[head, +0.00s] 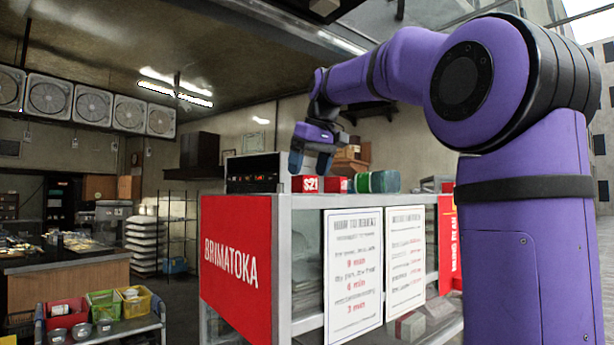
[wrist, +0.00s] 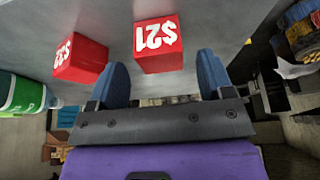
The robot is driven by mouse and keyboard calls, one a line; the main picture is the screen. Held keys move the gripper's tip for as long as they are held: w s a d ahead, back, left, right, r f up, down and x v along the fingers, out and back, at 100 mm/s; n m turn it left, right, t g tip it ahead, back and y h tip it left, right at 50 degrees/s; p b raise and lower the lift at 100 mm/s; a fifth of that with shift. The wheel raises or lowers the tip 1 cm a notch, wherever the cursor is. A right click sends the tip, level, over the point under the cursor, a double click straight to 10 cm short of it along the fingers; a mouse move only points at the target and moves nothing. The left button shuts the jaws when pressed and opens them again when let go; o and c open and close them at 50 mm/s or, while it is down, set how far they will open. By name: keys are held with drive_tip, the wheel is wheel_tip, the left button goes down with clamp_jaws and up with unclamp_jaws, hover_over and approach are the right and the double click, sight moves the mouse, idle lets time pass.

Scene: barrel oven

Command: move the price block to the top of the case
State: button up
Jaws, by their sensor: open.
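A red price block marked $21 (head: 305,184) rests on the top of the display case (head: 395,199), near its front left end. A second red price block (head: 336,184) sits just to its right. My gripper (head: 311,165) is open and points down at the $21 block. In the wrist view my open fingers (wrist: 162,78) stand to either side of the near edge of the $21 block (wrist: 158,45), with gaps on both sides. The second block (wrist: 80,60) lies outside the left finger. I cannot tell how deep the fingertips reach.
A black box with a display (head: 254,173) stands on the case left of the blocks. A green and white roll-shaped item (head: 378,182) lies to their right. Cardboard boxes (head: 350,160) show behind. A cart with coloured bins (head: 103,303) stands at lower left.

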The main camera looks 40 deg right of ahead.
drive_tip(key=v, duration=0.9)
drive_tip(key=shift+r, duration=0.35)
drive_tip(key=shift+s, duration=0.1)
drive_tip(key=s+a+f, duration=0.4)
drive_tip(key=s+f, duration=0.3)
drive_tip(key=f, duration=0.5)
drive_tip(key=s+a+f, duration=0.5)
drive_tip(key=s+f, duration=0.2)
drive_tip(key=f, duration=0.6)
drive_tip(key=s+a+f, duration=0.4)
drive_tip(key=s+f, duration=0.3)
drive_tip(key=f, duration=0.5)
drive_tip(key=shift+s+a+t, duration=0.2)
drive_tip(key=shift+a+t, duration=0.1)
drive_tip(key=shift+a, duration=0.1)
drive_tip(key=shift+f, duration=0.15)
